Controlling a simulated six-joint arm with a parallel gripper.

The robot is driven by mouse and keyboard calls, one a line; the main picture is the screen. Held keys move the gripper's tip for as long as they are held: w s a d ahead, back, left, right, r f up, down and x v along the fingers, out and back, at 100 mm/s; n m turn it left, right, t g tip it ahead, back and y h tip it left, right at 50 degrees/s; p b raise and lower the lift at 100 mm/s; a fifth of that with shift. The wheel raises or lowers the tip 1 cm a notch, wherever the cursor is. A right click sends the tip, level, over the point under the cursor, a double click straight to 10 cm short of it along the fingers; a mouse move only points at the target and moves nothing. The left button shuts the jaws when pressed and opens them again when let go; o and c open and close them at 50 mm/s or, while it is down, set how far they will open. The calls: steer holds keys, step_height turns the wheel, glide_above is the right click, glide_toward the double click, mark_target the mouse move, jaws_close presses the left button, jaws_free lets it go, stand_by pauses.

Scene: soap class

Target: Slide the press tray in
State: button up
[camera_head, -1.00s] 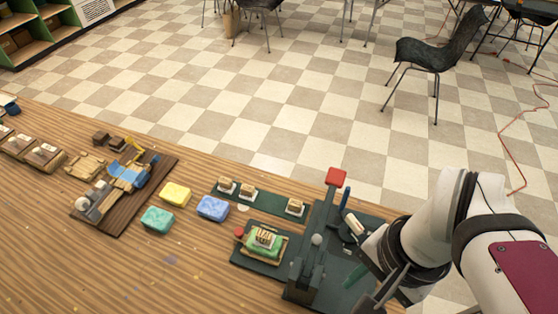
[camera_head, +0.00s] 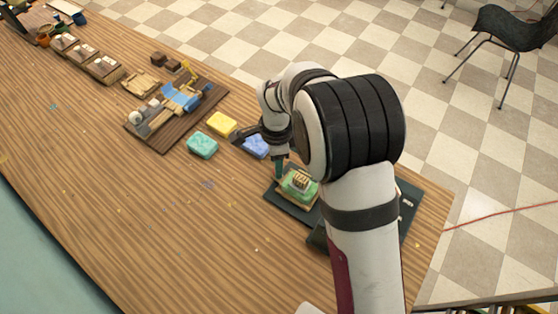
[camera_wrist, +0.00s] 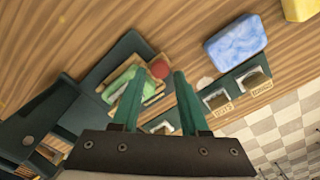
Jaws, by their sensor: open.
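The press tray (camera_head: 311,201) is a wooden frame holding a green soap block (camera_head: 290,187) with a small stamp on top. It sits on the dark base of the press, sticking out at the left. In the wrist view the tray (camera_wrist: 152,97) is partly hidden by a finger. Its red knob (camera_wrist: 158,69) shows between my two green fingertips in that view. My gripper (camera_wrist: 160,75) is open and empty, pointing down by the tray's knob end. Contact with the knob cannot be told. In the head view my arm hides most of the press and the knob.
A blue soap (camera_head: 256,146), a yellow soap (camera_head: 221,123) and a teal soap (camera_head: 202,145) lie left of my gripper. A dark strip with small stamps (camera_wrist: 241,74) lies close beside the fingers. The table's front left (camera_head: 150,220) is clear.

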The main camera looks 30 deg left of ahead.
steer(key=shift+f, duration=1.15)
jaws_close()
stand_by(0.6)
